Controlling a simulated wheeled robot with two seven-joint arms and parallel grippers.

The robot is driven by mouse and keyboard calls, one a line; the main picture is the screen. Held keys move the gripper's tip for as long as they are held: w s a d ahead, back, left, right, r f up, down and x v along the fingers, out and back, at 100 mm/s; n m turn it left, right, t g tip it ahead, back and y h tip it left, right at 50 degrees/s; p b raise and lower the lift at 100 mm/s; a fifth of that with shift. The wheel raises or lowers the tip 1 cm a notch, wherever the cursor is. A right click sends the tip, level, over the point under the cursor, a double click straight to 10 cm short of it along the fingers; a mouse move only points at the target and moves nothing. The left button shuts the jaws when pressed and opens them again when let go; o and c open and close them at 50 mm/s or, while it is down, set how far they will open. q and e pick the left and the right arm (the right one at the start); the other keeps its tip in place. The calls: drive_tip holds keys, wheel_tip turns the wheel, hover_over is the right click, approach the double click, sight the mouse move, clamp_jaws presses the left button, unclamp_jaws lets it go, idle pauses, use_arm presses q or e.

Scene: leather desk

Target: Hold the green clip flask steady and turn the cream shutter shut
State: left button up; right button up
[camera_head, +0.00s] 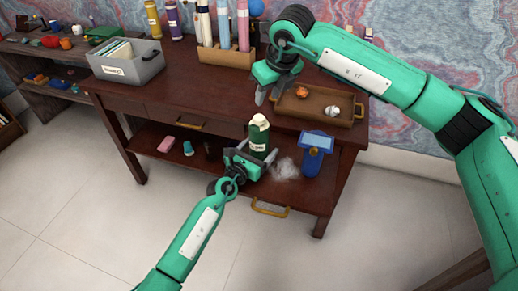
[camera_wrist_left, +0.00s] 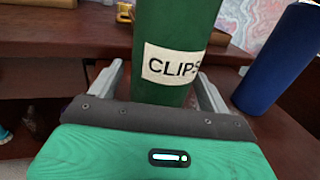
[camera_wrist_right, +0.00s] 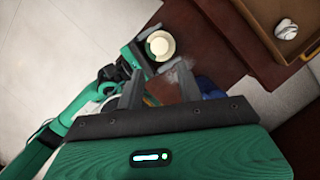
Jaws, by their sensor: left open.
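The green clip flask (camera_head: 258,140) stands upright on the lower shelf, with its cream shutter (camera_head: 259,120) on top. Its "CLIPS" label faces the left wrist view (camera_wrist_left: 172,66). My left gripper (camera_head: 250,158) is open, with one finger on each side of the flask; contact cannot be told. In the right wrist view the cream shutter (camera_wrist_right: 159,46) shows from above. My right gripper (camera_head: 268,97) is above and behind the flask, near the desk's front edge. Its fingers (camera_wrist_right: 158,88) are apart with nothing between them.
A brown tray (camera_head: 318,113) with small items lies on the desktop at right. A blue container (camera_head: 314,158) stands right of the flask, beside a whitish fluffy heap (camera_head: 286,168). A pink block (camera_head: 166,144) and small items lie to the left. The desktop's front edge overhangs behind the flask.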

use_arm(q)
drive_tip(key=c, duration=1)
drive_tip(key=shift+c, duration=0.8)
use_arm(e)
drive_tip(key=shift+o, duration=1.6)
drive_tip(key=shift+s+a+f, duration=0.1)
drive_tip(key=shift+a, duration=0.1)
drive_tip(key=s+a+f+g+y, duration=0.2)
drive_tip(key=s+a+g+y, duration=0.2)
drive_tip(key=s+a+y, duration=0.8)
drive_tip(key=s+a+r+m+y, duration=0.2)
drive_tip(key=a+r+m+y, duration=0.2)
drive_tip(key=r+m+y, duration=0.25)
drive_tip(key=w+d+f+m+t+h, duration=0.1)
drive_tip(key=w+d+m+t+h, duration=0.15)
drive_tip(key=d+m+t, duration=0.5)
drive_tip(key=w+d+f+m+t+h, duration=0.1)
drive_tip(key=w+d+m+t+h, duration=0.15)
drive_tip(key=m+t, duration=0.9)
drive_tip(key=m+g+h, duration=0.1)
drive_tip(key=m+h, duration=0.9)
drive_tip(key=m, duration=0.4)
approach(261, 123)
drive_tip(key=x, duration=1.1)
drive_tip(key=shift+w+a, duration=0.1)
drive_tip(key=shift+w, duration=0.25)
